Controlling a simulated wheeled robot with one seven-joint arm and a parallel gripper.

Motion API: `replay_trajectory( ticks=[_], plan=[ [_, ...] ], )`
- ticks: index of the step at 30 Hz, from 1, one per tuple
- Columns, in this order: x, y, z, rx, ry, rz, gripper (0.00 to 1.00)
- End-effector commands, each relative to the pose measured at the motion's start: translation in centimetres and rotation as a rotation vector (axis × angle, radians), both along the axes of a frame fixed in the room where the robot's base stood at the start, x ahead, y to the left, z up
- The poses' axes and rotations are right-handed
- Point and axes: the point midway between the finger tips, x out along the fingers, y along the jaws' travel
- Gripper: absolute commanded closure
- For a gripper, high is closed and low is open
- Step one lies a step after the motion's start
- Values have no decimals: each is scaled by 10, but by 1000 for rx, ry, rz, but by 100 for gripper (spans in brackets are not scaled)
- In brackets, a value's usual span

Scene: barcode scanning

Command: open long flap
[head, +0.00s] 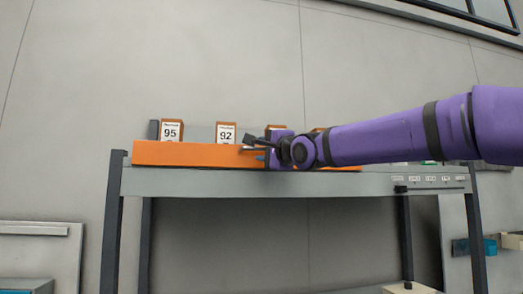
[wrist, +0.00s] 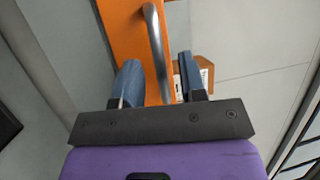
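A long orange flap (head: 190,154) runs along the front of the shelf top in the head view. It stands upright, and its right part is partly hidden by my arm. In the wrist view the orange surface (wrist: 122,32) carries a curved silver handle (wrist: 155,50). My gripper (wrist: 159,68) has its two blue fingers spread apart, one on each side of the handle, with visible gaps. In the head view my gripper (head: 256,146) is at the front of the flap, right of its middle. Whether the fingers touch the handle cannot be told.
The flap sits on a grey shelf (head: 215,184) with dark legs. Boxes labelled 95 (head: 171,132) and 92 (head: 226,134) stand behind the flap. A grey wall (head: 180,60) rises behind. The space under the shelf top looks open.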

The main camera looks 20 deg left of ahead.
Motion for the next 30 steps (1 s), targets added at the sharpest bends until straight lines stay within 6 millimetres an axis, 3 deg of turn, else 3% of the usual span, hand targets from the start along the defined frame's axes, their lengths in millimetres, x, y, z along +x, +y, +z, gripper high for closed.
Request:
replay_trajectory(
  ticks=[16, 21, 30],
  plan=[
    [7, 10, 2, -1, -2, 0, 62],
    [7, 10, 2, -1, -1, 0, 99],
    [6, 10, 1, 5, -10, 1, 100]
  ],
)
